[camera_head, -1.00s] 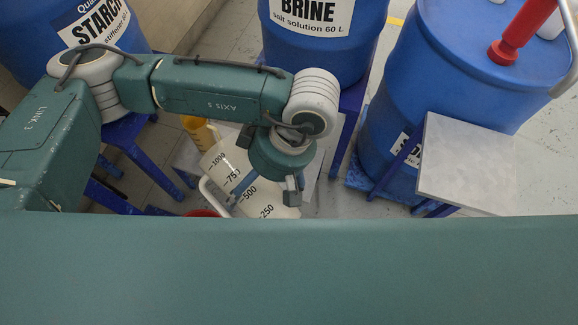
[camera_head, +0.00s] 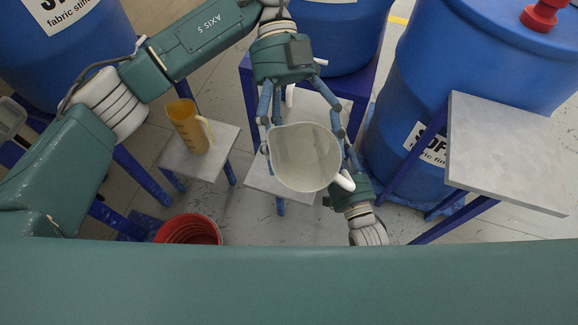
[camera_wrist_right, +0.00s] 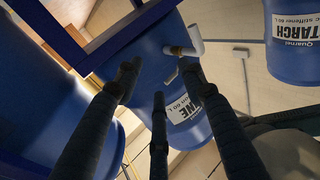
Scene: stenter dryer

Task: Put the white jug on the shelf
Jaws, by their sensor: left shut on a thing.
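The white jug (camera_head: 305,160) hangs in the middle of the head view, its open mouth facing me and its handle at the lower right. My left gripper (camera_head: 301,140) has its fingers on both sides of the jug and holds it. My right gripper (camera_head: 346,158) is just right of the jug, partly hidden by it. In the right wrist view its fingers (camera_wrist_right: 160,85) are spread with nothing between them. Flat grey tops on blue legs stand at the right (camera_head: 510,150) and below the jug (camera_head: 268,185); I cannot tell which is the shelf.
A yellow jug (camera_head: 188,128) stands on a small grey-topped stand (camera_head: 215,160) at the left. A red bucket (camera_head: 188,229) is on the floor. Blue drums stand behind, the right one (camera_head: 440,90) close to the grey top. The right-hand grey top is bare.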

